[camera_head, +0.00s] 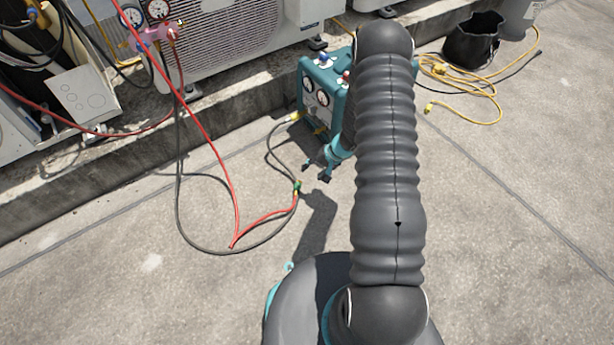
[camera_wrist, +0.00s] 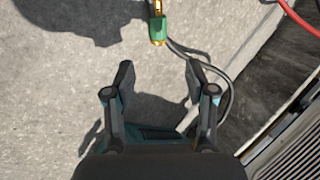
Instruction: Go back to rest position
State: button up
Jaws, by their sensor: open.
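My gripper (camera_head: 319,172) is open and empty, in front of the teal machine and above the concrete. In the wrist view my gripper (camera_wrist: 158,82) has its two dark fingers spread apart, with bare concrete between them. A green hose fitting with a brass end (camera_wrist: 158,28) lies beyond the fingertips, apart from them. The same fitting (camera_head: 296,187) shows in the head view just left of my gripper, where the hoses meet. My grey arm covers the middle right of the head view and hides part of the teal machine.
A teal machine (camera_head: 322,92) with gauges stands behind my gripper. Red hose (camera_head: 235,215) and black hose (camera_head: 182,215) loop over the ground at left. Condensers (camera_head: 225,35) stand on a concrete ledge behind. A yellow cord (camera_head: 470,85) and black bucket (camera_head: 470,42) are at upper right. Concrete at right is clear.

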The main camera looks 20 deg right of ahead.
jog(key=shift+v, duration=1.1)
jog(key=s+a+r+m+g+y, duration=0.1)
jog(key=s+a+r+m+g, duration=0.15)
jog(key=s+r, duration=0.4)
jog(key=s+a+r+n+t+h+p, duration=0.1)
jog(key=s+r, duration=0.6)
jog(key=r, duration=0.8)
jog(key=s+a+r+n+t+h+p, duration=0.2)
jog(key=s+r, duration=0.5)
jog(key=r, duration=0.9)
jog(key=s+a+r+n+t+h+p, duration=0.1)
jog(key=s+r, duration=0.7)
jog(key=r, duration=0.8)
jog(key=n+t+h+p, duration=0.1)
jog(key=n+h+p, duration=0.1)
jog(key=n+p, duration=0.1)
jog(key=shift+a+r+n, duration=0.2)
jog(key=shift+a+n, duration=0.05)
jog(key=shift+n, duration=0.2)
